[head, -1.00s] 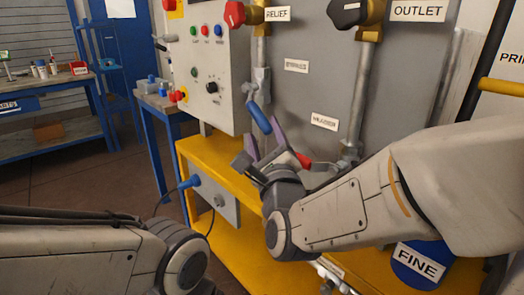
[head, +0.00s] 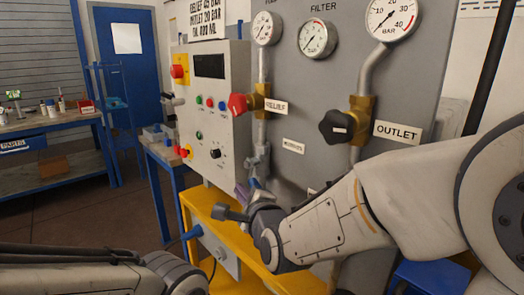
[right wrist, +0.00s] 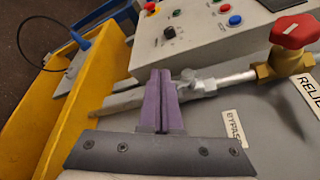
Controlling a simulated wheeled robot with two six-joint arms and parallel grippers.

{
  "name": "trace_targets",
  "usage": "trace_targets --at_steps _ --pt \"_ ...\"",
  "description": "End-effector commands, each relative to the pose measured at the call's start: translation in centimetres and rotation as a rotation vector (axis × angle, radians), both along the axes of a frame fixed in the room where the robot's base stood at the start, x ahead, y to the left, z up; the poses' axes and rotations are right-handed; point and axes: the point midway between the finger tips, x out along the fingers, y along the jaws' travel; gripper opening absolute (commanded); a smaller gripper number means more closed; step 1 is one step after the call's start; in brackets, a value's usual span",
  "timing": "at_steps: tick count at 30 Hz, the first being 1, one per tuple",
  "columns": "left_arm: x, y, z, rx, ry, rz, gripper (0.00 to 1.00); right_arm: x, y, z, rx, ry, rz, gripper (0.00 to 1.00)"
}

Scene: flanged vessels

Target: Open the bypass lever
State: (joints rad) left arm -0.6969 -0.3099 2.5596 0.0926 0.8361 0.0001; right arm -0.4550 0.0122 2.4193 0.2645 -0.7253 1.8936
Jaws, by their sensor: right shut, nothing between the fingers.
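The bypass valve (head: 258,163) is a grey fitting on the pipe, left of the BYPASS label (head: 293,146). Only a small piece of its blue lever handle (head: 254,183) shows; my right gripper hides the rest. My right gripper (head: 243,192) is just below the valve, purple fingers together and empty. In the right wrist view the shut fingers (right wrist: 161,98) point at the grey valve body (right wrist: 200,82), and the blue handle cannot be made out. Whether fingers and lever touch I cannot tell. My left gripper is out of view.
The red relief knob (head: 238,104) and black outlet knob (head: 334,127) stick out from the grey panel. A control box (head: 215,115) stands left of the pipe. The yellow frame (head: 215,212) runs below. My right forearm covers the lower panel.

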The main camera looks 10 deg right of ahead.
Motion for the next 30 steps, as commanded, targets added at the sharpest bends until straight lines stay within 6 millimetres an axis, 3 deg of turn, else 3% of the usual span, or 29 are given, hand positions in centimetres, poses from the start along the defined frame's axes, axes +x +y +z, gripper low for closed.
trace_targets --at_steps 1,7,14,24,30 --pt "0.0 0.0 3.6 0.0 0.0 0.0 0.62 0.3 0.3 2.4 -0.052 0.036 0.023 0.0" --pt "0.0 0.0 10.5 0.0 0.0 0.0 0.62 0.7 1.0 4.3 -0.278 0.183 0.133 0.0" --pt "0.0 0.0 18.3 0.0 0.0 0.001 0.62 0.3 0.3 6.5 -0.54 0.352 0.266 0.0" --pt "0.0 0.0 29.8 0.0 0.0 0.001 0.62 -1.4 -3.8 11.3 -0.917 0.606 0.471 0.0" --pt "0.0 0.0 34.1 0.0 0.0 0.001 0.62 -2.5 -6.6 13.4 -1.08 0.725 0.566 0.0"
